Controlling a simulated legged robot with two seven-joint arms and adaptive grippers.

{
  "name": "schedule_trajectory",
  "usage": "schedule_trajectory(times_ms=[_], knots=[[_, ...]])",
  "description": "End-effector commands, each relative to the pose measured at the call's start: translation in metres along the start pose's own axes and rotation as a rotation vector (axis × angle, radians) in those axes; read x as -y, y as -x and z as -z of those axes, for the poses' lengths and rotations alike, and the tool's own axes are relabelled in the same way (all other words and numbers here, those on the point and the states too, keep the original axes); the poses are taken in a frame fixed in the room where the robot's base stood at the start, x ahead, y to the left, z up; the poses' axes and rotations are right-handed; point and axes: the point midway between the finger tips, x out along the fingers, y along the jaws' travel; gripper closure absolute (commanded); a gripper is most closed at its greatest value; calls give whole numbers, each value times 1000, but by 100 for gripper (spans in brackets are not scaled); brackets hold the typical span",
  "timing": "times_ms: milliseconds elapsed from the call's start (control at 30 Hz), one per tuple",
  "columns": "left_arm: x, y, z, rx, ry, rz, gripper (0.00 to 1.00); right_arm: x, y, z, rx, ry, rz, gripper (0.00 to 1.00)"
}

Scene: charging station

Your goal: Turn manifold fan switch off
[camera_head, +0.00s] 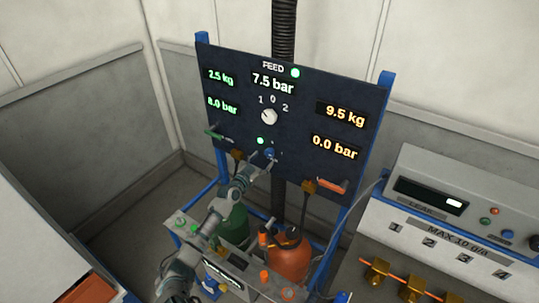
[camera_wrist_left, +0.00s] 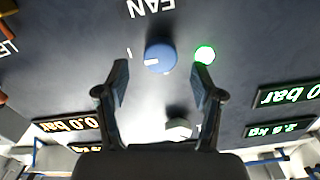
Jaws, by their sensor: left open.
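The fan switch is a small round blue knob (camera_head: 270,153) low in the middle of the dark panel, and it also shows in the left wrist view as a blue knob (camera_wrist_left: 160,57) with a white mark. In that view the mark points left toward an "I", with upside-down "FAN" lettering above it. A green lamp (camera_wrist_left: 204,54) beside the knob is lit. My left gripper (camera_wrist_left: 160,75) is open, with one finger on each side of the knob's line. Whether a finger touches the knob I cannot tell. My right gripper is not in view.
The panel (camera_head: 300,90) also carries a white feed knob (camera_head: 269,116), lit readouts and side levers. A green bottle (camera_head: 234,222) and an orange bottle (camera_head: 290,255) stand below. A leak tester (camera_head: 440,200) with brass fittings is at right.

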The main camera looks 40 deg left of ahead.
Motion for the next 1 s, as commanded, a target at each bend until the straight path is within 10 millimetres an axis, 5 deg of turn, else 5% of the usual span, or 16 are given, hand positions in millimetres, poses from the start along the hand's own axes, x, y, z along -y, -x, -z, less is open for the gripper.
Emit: schedule_trajectory(times_ms=[300, 700, 933, 1000], knots=[[-1, -46, -1, -1, 0, 1, 33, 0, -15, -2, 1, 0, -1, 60], [-1, -53, 0, -1, -2, -1, 33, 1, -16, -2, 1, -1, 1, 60], [-1, -53, 0, 0, -1, -1, 88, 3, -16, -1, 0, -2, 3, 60], [-1, -53, 0, 0, 0, -1, 93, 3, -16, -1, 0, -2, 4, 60]])
